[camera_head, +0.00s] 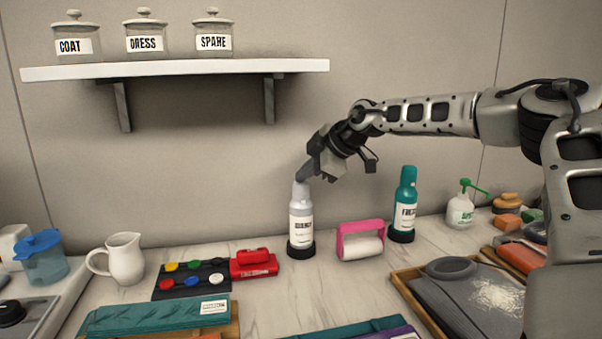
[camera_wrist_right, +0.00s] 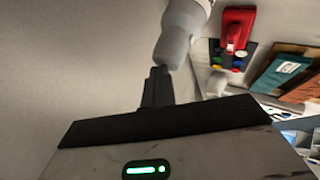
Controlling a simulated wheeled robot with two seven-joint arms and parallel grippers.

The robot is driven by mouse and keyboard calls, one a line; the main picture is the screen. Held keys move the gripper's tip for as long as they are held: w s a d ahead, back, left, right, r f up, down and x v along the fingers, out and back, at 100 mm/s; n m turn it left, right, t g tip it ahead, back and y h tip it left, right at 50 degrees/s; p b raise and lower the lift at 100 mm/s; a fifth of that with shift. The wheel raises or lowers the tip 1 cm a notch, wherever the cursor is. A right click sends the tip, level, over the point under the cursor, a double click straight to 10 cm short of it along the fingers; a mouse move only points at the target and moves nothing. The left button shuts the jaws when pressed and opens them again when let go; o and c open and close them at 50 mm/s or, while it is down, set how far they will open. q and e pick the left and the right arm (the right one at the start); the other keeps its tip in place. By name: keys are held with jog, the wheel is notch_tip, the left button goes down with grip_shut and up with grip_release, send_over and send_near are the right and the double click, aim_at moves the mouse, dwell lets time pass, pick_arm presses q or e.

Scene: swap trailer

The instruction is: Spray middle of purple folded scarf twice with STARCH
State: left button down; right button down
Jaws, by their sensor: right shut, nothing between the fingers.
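A white spray bottle with a grey top (camera_head: 301,222) stands upright in a dark round base on the counter; its label is too blurred to read surely. My right gripper (camera_head: 304,173) is shut and empty, its fingertips at the top of this bottle. In the right wrist view the closed fingers (camera_wrist_right: 160,75) meet or nearly meet the bottle's grey top (camera_wrist_right: 175,48); I cannot tell if they touch. A purple folded edge (camera_head: 402,334), perhaps the scarf, shows at the bottom of the head view, mostly cut off. My left gripper is not in view.
A red stapler-like object (camera_head: 253,264), a black tray of coloured buttons (camera_head: 190,280) and a white jug (camera_head: 122,258) are left. Teal folded cloth (camera_head: 150,316) lies in front. A shelf (camera_head: 180,68) hangs above.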

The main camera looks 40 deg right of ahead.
aim_at(307, 183)
jog(key=shift+d+r+p, duration=0.15)
jog(key=shift+r+p, duration=0.7)
jog(key=shift+r, duration=0.2)
jog(key=shift+d+r+p, duration=0.1)
jog(key=shift+r+p, duration=0.75)
jog(key=shift+r, duration=0.35)
jog(key=shift+r, duration=0.1)
dwell(0.7)
